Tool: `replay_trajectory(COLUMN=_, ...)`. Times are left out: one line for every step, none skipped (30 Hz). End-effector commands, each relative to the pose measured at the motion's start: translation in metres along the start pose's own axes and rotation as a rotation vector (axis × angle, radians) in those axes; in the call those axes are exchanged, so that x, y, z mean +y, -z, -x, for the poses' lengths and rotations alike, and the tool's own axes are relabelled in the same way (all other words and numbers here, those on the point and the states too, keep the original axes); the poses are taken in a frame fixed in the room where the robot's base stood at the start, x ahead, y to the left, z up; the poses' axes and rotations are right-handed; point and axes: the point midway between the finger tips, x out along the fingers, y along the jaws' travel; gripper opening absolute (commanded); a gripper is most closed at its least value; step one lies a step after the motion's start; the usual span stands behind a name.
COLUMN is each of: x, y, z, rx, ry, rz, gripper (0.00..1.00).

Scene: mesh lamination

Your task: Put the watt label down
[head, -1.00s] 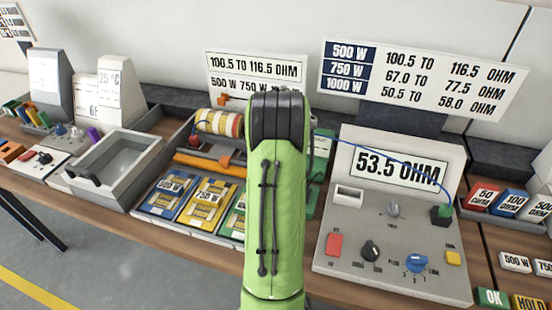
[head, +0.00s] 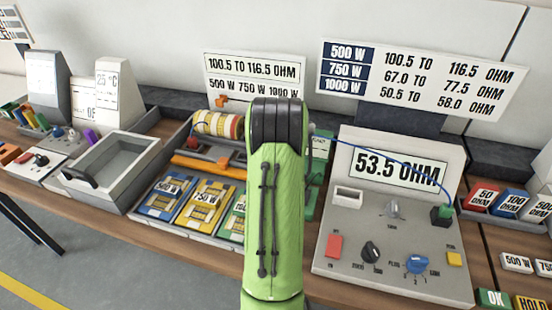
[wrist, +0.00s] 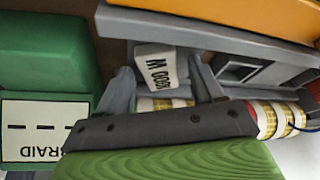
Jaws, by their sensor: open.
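The white watt label (wrist: 158,68) shows in the wrist view with black print that looks like 1000 W, partly covered. It sits between the two grey fingers of my gripper (wrist: 160,70). The fingers stand apart, one on each side of it, with a gap showing. The label is close to the grey tray (wrist: 125,22) and a mesh roll (wrist: 275,118); whether it rests on the tray floor I cannot tell. In the head view my green arm hides the gripper and the label.
A green block marked BRAID (wrist: 45,60) stands left in the wrist view. An orange bar (wrist: 240,15) is along the top. In the head view, several watt packs (head: 205,205) lie in front of the tray, and the ohm meter (head: 400,225) with its blue lead stands right.

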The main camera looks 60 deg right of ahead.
Motion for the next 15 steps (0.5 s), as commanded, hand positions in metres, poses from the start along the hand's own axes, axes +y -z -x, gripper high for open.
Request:
replay_trajectory(x=0.000, y=0.002, z=0.009, rx=0.003, ry=-0.001, rz=0.000, gripper=0.67)
replay_trajectory(x=0.000, y=0.002, z=0.014, rx=0.004, ry=-0.001, rz=0.000, gripper=0.67)
replay_trajectory(x=0.000, y=0.003, z=0.023, rx=0.005, ry=-0.001, rz=0.000, gripper=0.67)
replay_trajectory(x=0.000, y=0.003, z=0.032, rx=0.006, ry=-0.001, rz=0.000, gripper=0.67)
replay_trajectory(x=0.000, y=0.003, z=0.040, rx=0.006, ry=-0.001, rz=0.000, gripper=0.67)
replay_trajectory(x=0.000, y=0.003, z=0.052, rx=0.007, ry=-0.001, rz=0.001, gripper=0.67)
replay_trajectory(x=0.000, y=0.003, z=0.061, rx=0.006, ry=0.000, rz=0.001, gripper=0.67)
replay_trajectory(x=0.000, y=0.003, z=0.069, rx=0.006, ry=0.000, rz=0.001, gripper=0.67)
replay_trajectory(x=0.000, y=0.003, z=0.080, rx=0.007, ry=-0.001, rz=0.000, gripper=0.67)
replay_trajectory(x=0.000, y=0.003, z=0.087, rx=0.005, ry=-0.001, rz=0.000, gripper=0.67)
replay_trajectory(x=0.000, y=0.003, z=0.094, rx=0.006, ry=-0.001, rz=0.000, gripper=0.67)
replay_trajectory(x=0.000, y=0.002, z=0.102, rx=0.004, ry=-0.001, rz=0.000, gripper=0.67)
replay_trajectory(x=0.000, y=0.002, z=0.107, rx=0.004, ry=-0.001, rz=0.000, gripper=0.67)
replay_trajectory(x=0.000, y=0.002, z=0.111, rx=0.004, ry=0.000, rz=0.000, gripper=0.67)
replay_trajectory(x=0.000, y=0.002, z=0.116, rx=0.003, ry=0.000, rz=0.000, gripper=0.67)
